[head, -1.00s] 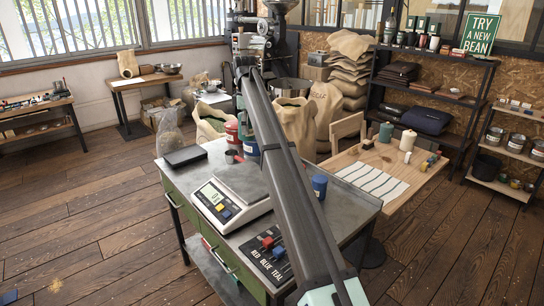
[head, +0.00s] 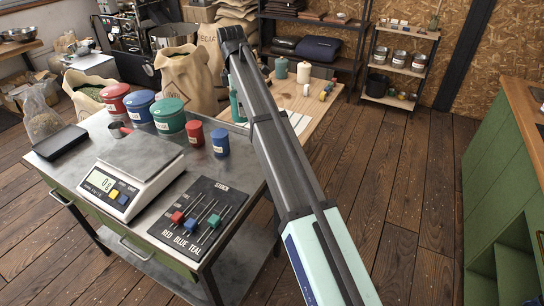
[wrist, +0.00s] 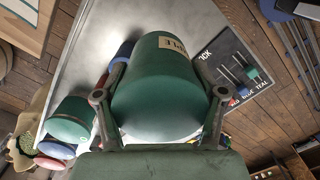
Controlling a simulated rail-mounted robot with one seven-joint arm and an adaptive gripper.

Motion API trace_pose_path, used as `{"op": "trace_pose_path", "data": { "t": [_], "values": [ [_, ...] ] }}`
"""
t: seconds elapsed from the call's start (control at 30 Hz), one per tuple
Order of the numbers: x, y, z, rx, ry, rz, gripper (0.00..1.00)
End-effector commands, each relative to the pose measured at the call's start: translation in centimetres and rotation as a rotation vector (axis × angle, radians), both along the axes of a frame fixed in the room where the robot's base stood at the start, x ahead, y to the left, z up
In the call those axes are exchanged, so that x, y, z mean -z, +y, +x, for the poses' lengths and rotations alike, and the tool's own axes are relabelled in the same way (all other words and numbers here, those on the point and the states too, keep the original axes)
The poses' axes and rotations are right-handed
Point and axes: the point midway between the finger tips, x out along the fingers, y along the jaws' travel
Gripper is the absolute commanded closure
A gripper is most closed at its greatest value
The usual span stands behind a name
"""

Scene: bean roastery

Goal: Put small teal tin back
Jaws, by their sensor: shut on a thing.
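The small teal tin (wrist: 160,85) fills the middle of the wrist view, its label partly in sight. My gripper (wrist: 158,96) is shut on it, one finger on each side. In the head view a teal part of the tin (head: 236,106) shows left of my arm, which hides the rest and my gripper. It appears near the table's right back edge; I cannot tell whether it touches the top. The small red tin (head: 194,134) and small blue tin (head: 220,142) stand side by side to its left, in front of the large teal tin (head: 170,117).
The metal-topped table (head: 240,170) also bears a scale (head: 133,160), a black STOCK board (head: 195,215) with red, blue and teal sliders, a large blue tin (head: 138,106) and a large red tin (head: 113,100). A wooden table (head: 285,95) stands behind. A green cabinet (head: 500,180) is at right.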

Motion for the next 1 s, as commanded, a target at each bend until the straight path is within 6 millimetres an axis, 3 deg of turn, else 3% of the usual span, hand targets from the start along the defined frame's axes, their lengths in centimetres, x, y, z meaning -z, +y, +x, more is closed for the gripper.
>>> {"op": "trace_pose_path", "data": {
  "t": [0.27,0.8,1.0],
  "values": [
    [1.5,-0.3,-0.5,-0.079,0.001,-0.006,0.75],
    [13.5,-0.3,-0.5,-0.078,0.003,-0.006,0.75],
    [15.7,-0.3,-0.4,-0.077,0.001,-0.004,0.75]
  ]
}}
